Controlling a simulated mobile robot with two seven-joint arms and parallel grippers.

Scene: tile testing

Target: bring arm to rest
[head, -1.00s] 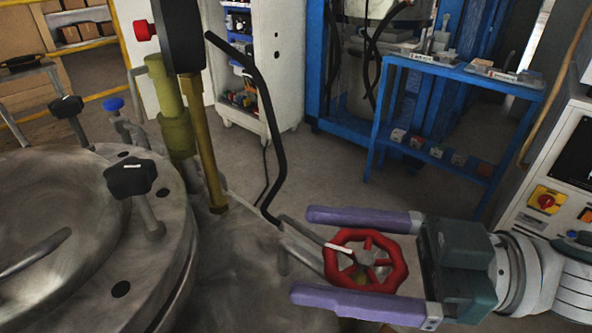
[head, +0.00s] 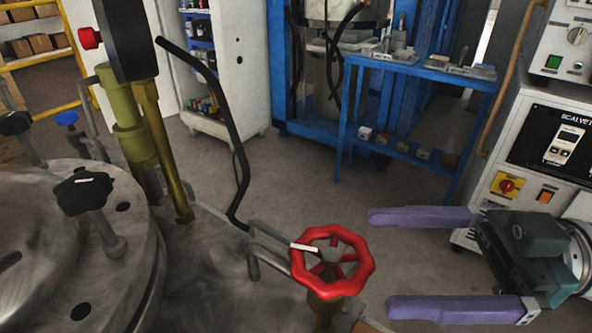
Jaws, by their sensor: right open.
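My right gripper (head: 425,262) is at the lower right of the head view, with its two purple fingers spread wide and nothing between them. Its fingertips point left, toward the red handwheel (head: 357,273), and are apart from it in the picture. The red handwheel has a white mark on its left side and sits on a valve beside the metal vessel. My left gripper is not in view.
The steel vessel (head: 112,262) with black knobs fills the lower left. A black bent lever (head: 215,95) rises beside it. A blue table (head: 425,68) stands at the back, and a white control cabinet (head: 530,165) at the right. The floor between is open.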

